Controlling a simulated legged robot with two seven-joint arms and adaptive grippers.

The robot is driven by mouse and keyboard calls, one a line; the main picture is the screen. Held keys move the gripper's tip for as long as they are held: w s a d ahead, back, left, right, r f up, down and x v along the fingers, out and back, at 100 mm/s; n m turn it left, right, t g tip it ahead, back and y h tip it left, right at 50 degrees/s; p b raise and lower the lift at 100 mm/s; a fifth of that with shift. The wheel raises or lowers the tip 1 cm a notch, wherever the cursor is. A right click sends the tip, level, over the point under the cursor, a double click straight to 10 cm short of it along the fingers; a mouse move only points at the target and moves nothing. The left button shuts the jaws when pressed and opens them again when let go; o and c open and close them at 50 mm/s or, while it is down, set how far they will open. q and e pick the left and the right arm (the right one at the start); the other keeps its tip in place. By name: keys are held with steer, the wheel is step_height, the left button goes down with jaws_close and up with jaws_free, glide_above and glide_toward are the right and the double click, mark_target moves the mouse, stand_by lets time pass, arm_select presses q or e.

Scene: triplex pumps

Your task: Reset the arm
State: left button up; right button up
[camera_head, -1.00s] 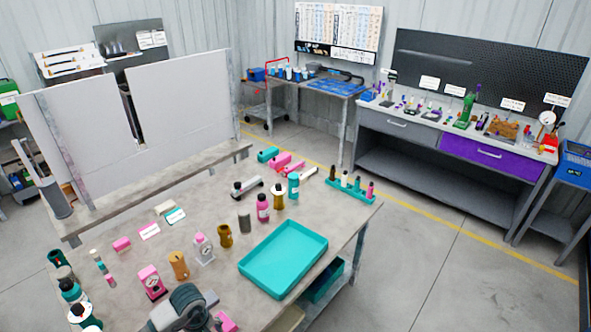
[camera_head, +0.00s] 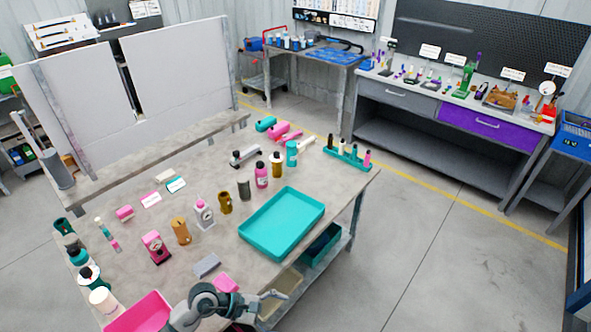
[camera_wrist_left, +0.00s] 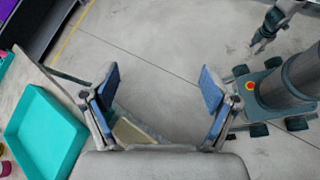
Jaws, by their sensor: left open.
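My left arm comes in at the bottom of the head view, and its gripper (camera_head: 276,296) hangs past the front edge of the workbench (camera_head: 222,262). In the left wrist view the left gripper (camera_wrist_left: 160,90) is open, its two blue-padded fingers wide apart with nothing between them but floor and part of a beige bin beyond. What looks like my right gripper (camera_wrist_left: 260,42) shows small at the top right of the wrist view, away from the bench; its opening is too small to judge. It is not in the head view.
A teal tray (camera_head: 283,222) lies on the bench, also at left in the wrist view (camera_wrist_left: 44,135). A pink tray (camera_head: 140,314) is at the front left. Bottles and pink parts stand behind. A teal bin (camera_head: 322,245) sits below. Floor to the right is clear.

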arm_select(q)
steer(key=d+r+n+t+h, duration=0.45)
steer(key=r+n+h, duration=0.3)
steer(key=r, duration=0.25)
steer(key=w+a+r+n+t+y, duration=0.45)
steer(key=a+n+t, duration=0.25)
steer(key=n+t, duration=0.75)
steer(key=a+f+n+g+y, duration=0.2)
steer(key=a+f+n+y, duration=0.5)
steer(key=n, duration=0.5)
steer(key=a+f+n+g+y, duration=0.1)
steer(key=a+f+n+y, duration=0.55)
steer(key=n, duration=0.55)
steer(key=s+a+f+n+g+y, duration=0.3)
steer(key=s+f+n+g, duration=0.4)
steer(key=s+f, duration=0.3)
steer(key=s+d+f+n+g+h, duration=0.25)
steer(key=s+f+g, duration=0.35)
steer(key=s, duration=0.5)
step_height(320, 180, down, 26)
steer(key=s+g, duration=0.1)
steer(key=s, duration=0.1)
steer(key=s+a+f+g, duration=0.1)
steer(key=s+a+f, duration=0.2)
steer(key=s+f, duration=1.3)
steer(key=shift+s+f+g+y, duration=0.3)
steer(key=shift+s+y, duration=0.1)
steer(key=shift+s, duration=0.2)
arm_select(e)
steer(key=shift+d, duration=0.6)
